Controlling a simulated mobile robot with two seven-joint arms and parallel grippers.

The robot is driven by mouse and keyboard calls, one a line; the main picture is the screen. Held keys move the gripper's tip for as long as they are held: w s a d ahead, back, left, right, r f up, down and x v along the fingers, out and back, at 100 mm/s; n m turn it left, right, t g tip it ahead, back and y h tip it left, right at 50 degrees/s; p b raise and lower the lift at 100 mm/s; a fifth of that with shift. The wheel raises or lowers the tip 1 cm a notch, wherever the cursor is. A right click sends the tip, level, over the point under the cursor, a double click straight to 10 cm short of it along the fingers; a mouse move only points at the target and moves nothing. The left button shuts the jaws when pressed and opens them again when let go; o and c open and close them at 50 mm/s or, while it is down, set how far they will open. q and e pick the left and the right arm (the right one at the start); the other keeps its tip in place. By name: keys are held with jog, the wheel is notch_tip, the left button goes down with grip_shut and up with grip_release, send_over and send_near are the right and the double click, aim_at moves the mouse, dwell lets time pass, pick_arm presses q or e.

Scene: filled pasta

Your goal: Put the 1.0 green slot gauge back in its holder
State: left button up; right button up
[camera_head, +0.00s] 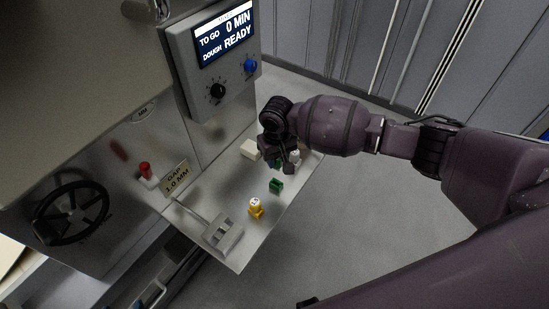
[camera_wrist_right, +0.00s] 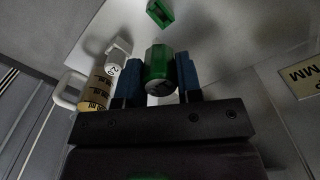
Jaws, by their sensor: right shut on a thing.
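My right gripper (camera_head: 280,165) is over the metal shelf in the head view. In the head view the gauge is mostly hidden by the gripper, with only a bit of green showing. The green holder (camera_head: 276,185), a small block, stands on the shelf just in front of the gripper. It also shows in the wrist view (camera_wrist_right: 160,12), apart from the gauge. My left gripper is not in view.
A yellow holder with a pale-topped piece (camera_head: 256,207) stands near the green holder. A grey slotted part (camera_head: 223,234) lies at the shelf's front; a cream block (camera_head: 249,149) is behind.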

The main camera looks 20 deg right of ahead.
aim_at(277, 169)
jog(key=shift+a, duration=0.1)
jog(key=shift+r, duration=0.15)
jog(key=shift+f, duration=1.5)
jog(key=shift+f+b, duration=0.6)
jog(key=shift+f, duration=0.95)
